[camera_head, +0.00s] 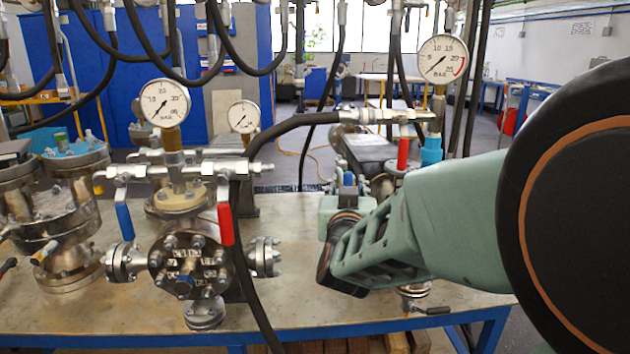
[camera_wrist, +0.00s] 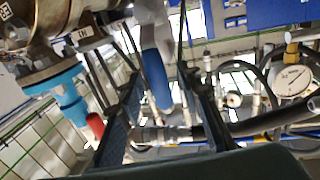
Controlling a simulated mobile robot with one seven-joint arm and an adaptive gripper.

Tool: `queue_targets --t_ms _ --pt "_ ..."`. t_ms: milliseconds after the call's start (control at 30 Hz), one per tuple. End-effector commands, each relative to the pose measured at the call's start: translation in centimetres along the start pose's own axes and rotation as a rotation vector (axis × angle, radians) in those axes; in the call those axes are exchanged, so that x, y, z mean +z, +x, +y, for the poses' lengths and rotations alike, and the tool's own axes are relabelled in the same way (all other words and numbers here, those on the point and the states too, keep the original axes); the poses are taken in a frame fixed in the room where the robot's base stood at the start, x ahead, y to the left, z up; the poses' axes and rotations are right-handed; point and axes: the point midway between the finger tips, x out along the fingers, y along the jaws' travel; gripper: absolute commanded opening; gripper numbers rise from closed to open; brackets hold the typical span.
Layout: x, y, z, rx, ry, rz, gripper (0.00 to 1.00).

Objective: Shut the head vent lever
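My gripper (camera_head: 345,202) is at the right-hand vessel, at the end of my green arm. In the wrist view my gripper (camera_wrist: 163,90) is open, with its two dark fingers well apart. A blue lever handle (camera_wrist: 157,78) hangs between the fingers, seemingly with gaps on both sides. A blue handle (camera_head: 348,180) also shows just above my gripper in the head view. A red lever handle (camera_wrist: 95,124) is outside the left finger; a red handle (camera_head: 403,153) hangs under the right-hand valve manifold. No label tells me which is the head vent lever. My arm hides much of this vessel.
The middle vessel (camera_head: 188,265) carries a blue lever (camera_head: 124,222), a red lever (camera_head: 225,222) and a pressure gauge (camera_head: 165,102). A black hose (camera_head: 290,122) runs to the right manifold, below another gauge (camera_head: 442,58). Bare bench top (camera_head: 90,315) shows at the front.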

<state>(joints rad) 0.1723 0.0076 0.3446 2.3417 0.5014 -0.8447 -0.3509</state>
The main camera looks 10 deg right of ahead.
Motion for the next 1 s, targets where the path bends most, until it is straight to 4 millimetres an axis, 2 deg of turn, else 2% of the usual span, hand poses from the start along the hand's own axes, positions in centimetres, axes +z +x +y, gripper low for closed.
queue_targets --t_ms 267,567,1000 --pt "0.02 -0.01 -0.01 0.0 0.0 0.0 0.32" --pt "0.0 -0.01 0.0 0.0 0.0 0.0 0.0" --pt "0.0 0.16 -0.04 0.0 -0.004 0.001 0.0"
